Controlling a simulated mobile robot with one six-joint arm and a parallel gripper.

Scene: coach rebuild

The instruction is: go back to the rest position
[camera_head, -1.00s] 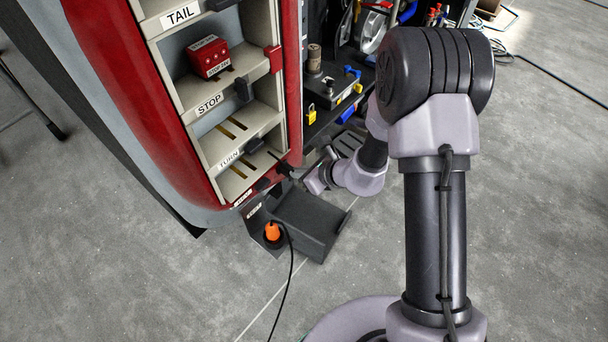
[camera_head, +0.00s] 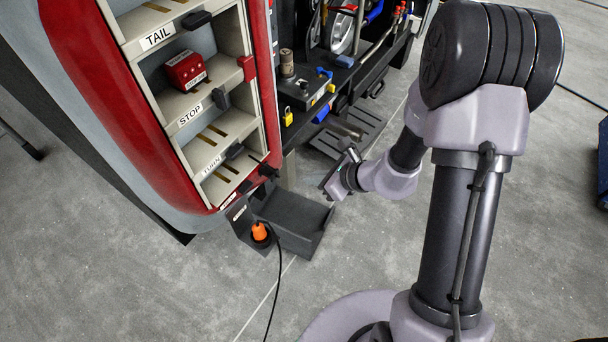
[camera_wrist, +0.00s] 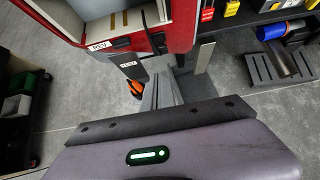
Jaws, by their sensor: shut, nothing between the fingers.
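My gripper (camera_head: 333,184) is shut and empty. In the head view it hangs at the end of my arm, to the right of the red-and-grey lamp housing (camera_head: 110,110) and apart from it, above and beside a dark tray (camera_head: 300,215). Its fingertips are small and partly unclear there. In the wrist view my pale housing with a green light fills the bottom, and the lamp housing (camera_wrist: 182,25) stands beyond it.
A red box (camera_head: 186,70) sits on the shelf labelled STOP. The shelf labelled TURN (camera_head: 225,150) looks empty. A bench (camera_head: 325,85) with tools stands behind. The floor at front left is clear.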

